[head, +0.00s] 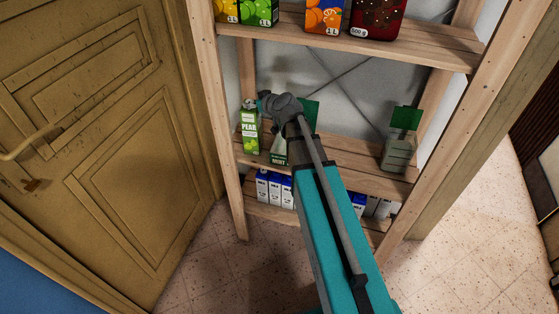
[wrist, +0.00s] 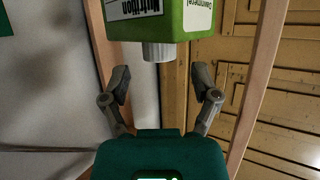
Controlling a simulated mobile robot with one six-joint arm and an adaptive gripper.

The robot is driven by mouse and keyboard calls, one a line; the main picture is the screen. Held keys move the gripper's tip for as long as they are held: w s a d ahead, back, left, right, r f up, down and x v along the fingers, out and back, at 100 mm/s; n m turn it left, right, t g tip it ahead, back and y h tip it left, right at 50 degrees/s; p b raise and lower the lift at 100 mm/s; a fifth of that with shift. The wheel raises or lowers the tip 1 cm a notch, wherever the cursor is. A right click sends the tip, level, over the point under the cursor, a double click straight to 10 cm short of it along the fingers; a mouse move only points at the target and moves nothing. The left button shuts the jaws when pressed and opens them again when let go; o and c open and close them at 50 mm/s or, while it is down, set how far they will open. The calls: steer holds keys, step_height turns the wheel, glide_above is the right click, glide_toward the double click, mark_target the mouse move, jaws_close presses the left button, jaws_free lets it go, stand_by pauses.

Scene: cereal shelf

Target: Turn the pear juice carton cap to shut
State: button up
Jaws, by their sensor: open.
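The green pear juice carton (head: 250,131) stands upright on the left of the middle shelf. In the wrist view the carton (wrist: 170,17) appears upside down at the top, with its white cap (wrist: 158,52) pointing toward my gripper. My gripper (wrist: 162,76) is open and empty, its two fingers apart on either side below the cap in the picture, not touching it. In the head view my gripper (head: 263,100) is near the carton's top right. Whether the cap is loose or tight cannot be told.
The wooden shelf (head: 352,172) also holds a mint box (head: 278,159) and a grey-green container (head: 398,153). Several milk cartons (head: 274,190) stand on the lower shelf. Juice cartons (head: 259,10) stand on the upper shelf. A yellow door (head: 110,120) is at left.

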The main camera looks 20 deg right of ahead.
steer(key=p+v, duration=0.4)
steer(key=v, duration=0.8)
steer(key=s+a+f+g+p, duration=0.2)
steer(key=s+a+f+g, duration=0.2)
steer(key=s+a+g, duration=0.2)
steer(key=s+d+f+m+g+h+p, duration=0.1)
steer(key=s+f+m+g+h+p, duration=0.1)
steer(key=s, duration=0.8)
steer(key=m+g+h+p, duration=0.1)
steer(key=m+g+h, duration=0.1)
steer(key=g+h, duration=0.1)
steer(key=shift+s+m+g, duration=0.3)
steer(key=shift+s+g, duration=0.05)
steer(key=shift+g, duration=0.45)
steer(key=shift+s+d+f, duration=0.1)
steer(key=shift+s+d, duration=0.25)
steer(key=shift+s, duration=0.25)
steer(key=shift+r+p, duration=0.2)
steer(key=shift+p, duration=0.1)
